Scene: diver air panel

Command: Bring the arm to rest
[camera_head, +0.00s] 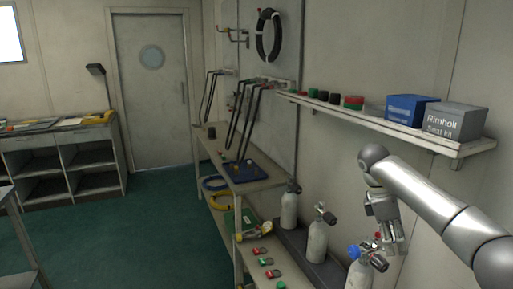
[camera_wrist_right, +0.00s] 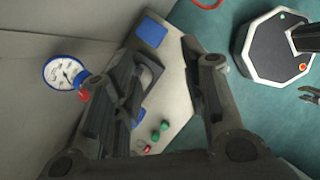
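My right arm (camera_head: 440,205) comes in from the right edge of the head view. It bends at an elbow near the wall, and its gripper (camera_head: 393,248) hangs downward above the front gas cylinder (camera_head: 359,275). In the right wrist view the two dark fingers of the right gripper (camera_wrist_right: 168,105) stand apart with a clear gap, and nothing is held between them. I cannot tell from the head view whether the gripper touches the cylinder's valve.
A wall shelf (camera_head: 465,147) above holds a blue box (camera_head: 408,109) and a grey seal kit box (camera_head: 452,121). Several cylinders stand along the wall beside a workbench (camera_head: 245,183). A round gauge (camera_wrist_right: 64,73) shows left in the wrist view. The green floor (camera_head: 130,240) is clear mid-room.

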